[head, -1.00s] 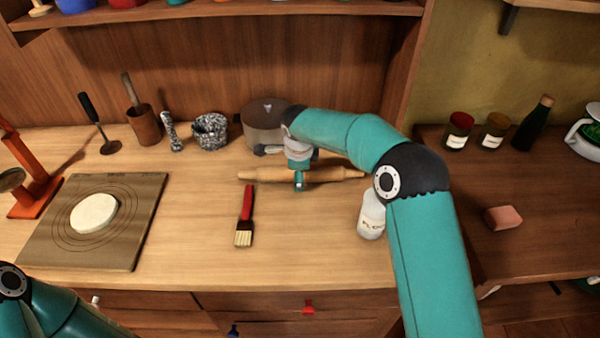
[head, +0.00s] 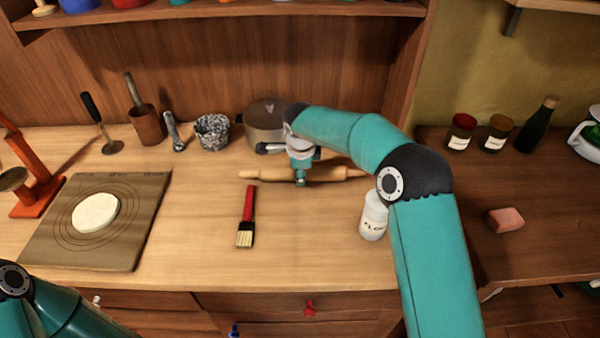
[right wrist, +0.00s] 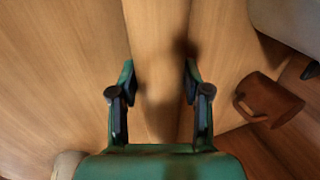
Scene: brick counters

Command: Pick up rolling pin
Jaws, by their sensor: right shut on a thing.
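The wooden rolling pin (head: 338,173) lies left to right across the counter, in front of the round metal pot. My right gripper (head: 300,181) reaches down over its middle and is shut on it. In the right wrist view the pin (right wrist: 157,50) runs between the two fingers of the gripper (right wrist: 160,82). The pin looks to be at counter level; I cannot tell whether it is clear of the surface. Part of its right end is close to my right arm. My left arm shows at the lower left, but its gripper is out of view.
A red-handled brush (head: 246,225) lies in front of the pin. A white flour jar (head: 374,218) stands to the right, beside my right arm. The metal pot (head: 264,122) and a speckled mortar (head: 212,133) stand behind. A board (head: 65,243) with dough is left.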

